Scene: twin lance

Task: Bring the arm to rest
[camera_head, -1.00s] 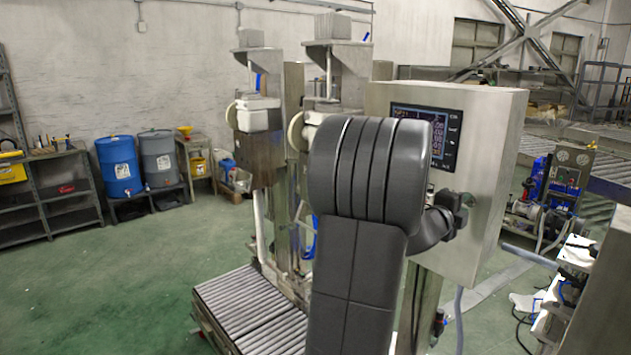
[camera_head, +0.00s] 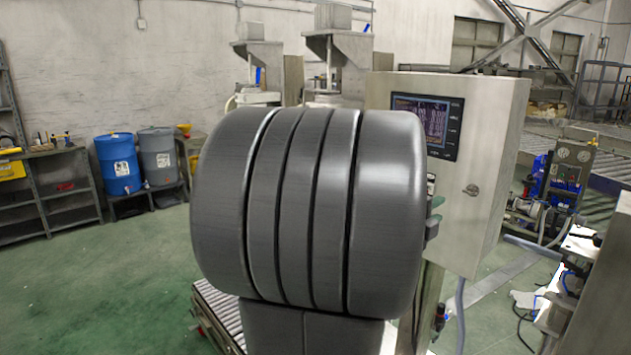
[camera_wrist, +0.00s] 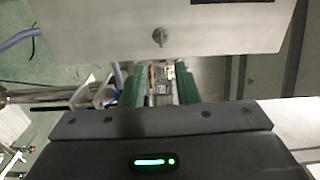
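My gripper (camera_wrist: 160,84) shows in the wrist view as two green fingers standing apart beyond the dark wrist housing. The gap between them holds nothing; floor-level clutter shows through it. In the head view my dark, ribbed arm fills the middle and hides most of the gripper. Only a small greenish bit shows at the arm's right edge, in front of the steel control cabinet (camera_head: 482,150). The cabinet also spans the top of the wrist view (camera_wrist: 220,25), with its latch above the fingers. I cannot tell how far the fingers are from it.
The cabinet has a display panel (camera_head: 427,125). Two steel filling heads (camera_head: 262,50) stand behind my arm, above a roller conveyor (camera_head: 213,305) that is partly hidden. Blue (camera_head: 118,165) and grey drums (camera_head: 160,158) stand by a shelf at left. Green floor at left is clear.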

